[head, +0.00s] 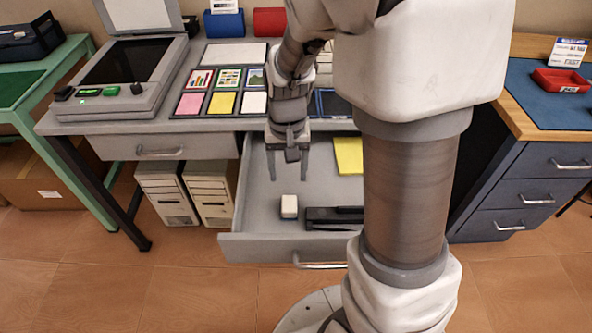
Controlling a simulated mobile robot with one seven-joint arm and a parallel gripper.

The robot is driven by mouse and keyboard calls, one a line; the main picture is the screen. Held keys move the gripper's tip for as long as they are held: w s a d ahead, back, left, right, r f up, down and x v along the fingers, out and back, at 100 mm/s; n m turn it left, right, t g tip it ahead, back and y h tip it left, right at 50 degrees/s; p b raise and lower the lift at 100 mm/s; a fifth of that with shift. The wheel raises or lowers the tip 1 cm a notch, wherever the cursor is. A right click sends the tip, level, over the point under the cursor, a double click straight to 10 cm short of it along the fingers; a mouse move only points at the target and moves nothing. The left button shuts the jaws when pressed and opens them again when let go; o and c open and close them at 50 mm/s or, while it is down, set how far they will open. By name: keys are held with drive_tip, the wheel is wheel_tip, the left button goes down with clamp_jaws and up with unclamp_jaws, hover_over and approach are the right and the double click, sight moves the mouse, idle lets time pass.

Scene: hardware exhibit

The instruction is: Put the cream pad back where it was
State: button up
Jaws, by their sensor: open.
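A pale, cream-white pad (254,103) lies on the desk in the front right place of a dark-edged group of cards and pads. A pink pad (189,104) and a yellow pad (222,103) lie to its left. My gripper (288,172) is open and empty, pointing down over the left part of the open drawer (262,246). In the drawer, a small white block (289,206) lies below the gripper in the picture, apart from it. A black stapler-like thing (334,217) lies to its right. Another yellow pad (348,156) is partly hidden by my arm.
A grey device with a dark screen (127,61) stands on the desk's left. Blue (224,23) and red (269,21) boxes stand behind. A right-hand cabinet carries a red tray (562,81). My arm hides the drawer's right side. The drawer's left floor is mostly clear.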

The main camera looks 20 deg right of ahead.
drive_tip(key=s+r+n+t, duration=0.3)
drive_tip(key=s+r+t, duration=0.2)
drive_tip(key=s+r, duration=0.8)
wheel_tip(320, 180, up, 4)
drive_tip(key=shift+s+r+n, duration=0.25)
drive_tip(key=shift+s+n, duration=0.05)
drive_tip(key=shift+s, duration=0.05)
